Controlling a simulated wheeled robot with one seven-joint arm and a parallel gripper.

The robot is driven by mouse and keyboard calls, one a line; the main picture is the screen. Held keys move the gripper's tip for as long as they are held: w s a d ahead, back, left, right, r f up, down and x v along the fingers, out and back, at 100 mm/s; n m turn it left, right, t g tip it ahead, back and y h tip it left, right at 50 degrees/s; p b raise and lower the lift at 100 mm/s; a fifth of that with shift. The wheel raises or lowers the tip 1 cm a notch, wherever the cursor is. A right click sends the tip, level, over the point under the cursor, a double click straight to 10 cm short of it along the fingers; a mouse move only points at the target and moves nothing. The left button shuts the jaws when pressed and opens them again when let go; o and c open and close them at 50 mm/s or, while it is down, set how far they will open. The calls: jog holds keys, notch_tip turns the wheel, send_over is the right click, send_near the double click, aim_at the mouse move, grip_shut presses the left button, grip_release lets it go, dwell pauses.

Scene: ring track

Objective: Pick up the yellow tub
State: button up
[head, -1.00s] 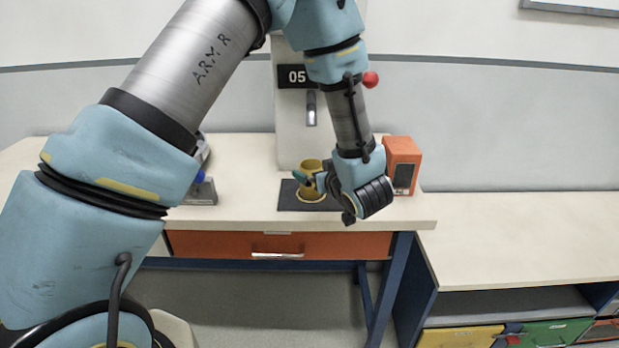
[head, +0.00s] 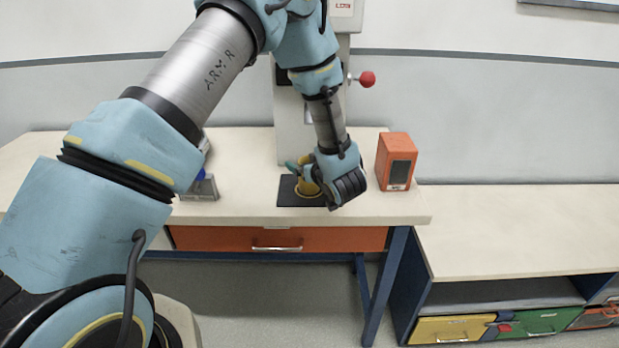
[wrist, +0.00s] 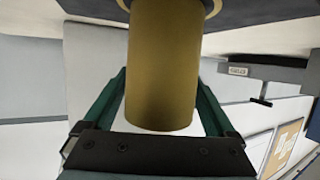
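The yellow tub (head: 307,188) stands upright on a dark mat (head: 287,198) on the bench, partly hidden by my gripper (head: 298,169). In the wrist view the tub (wrist: 163,65) fills the middle, with a wider yellow rim at its base against the dark mat. My gripper's green fingers (wrist: 161,88) lie one on each side of the tub. They are spread, with light gaps beside the tub near the palm. I cannot tell whether the fingertips touch it.
An orange box (head: 396,162) stands on the bench just right of my gripper. A grey column (head: 290,110) with a red knob (head: 367,79) rises behind the tub. An orange drawer (head: 278,239) is under the bench. The lower bench (head: 510,225) at right is bare.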

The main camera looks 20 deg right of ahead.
grip_shut()
dwell(0.5)
jog(key=shift+s+r, duration=0.1)
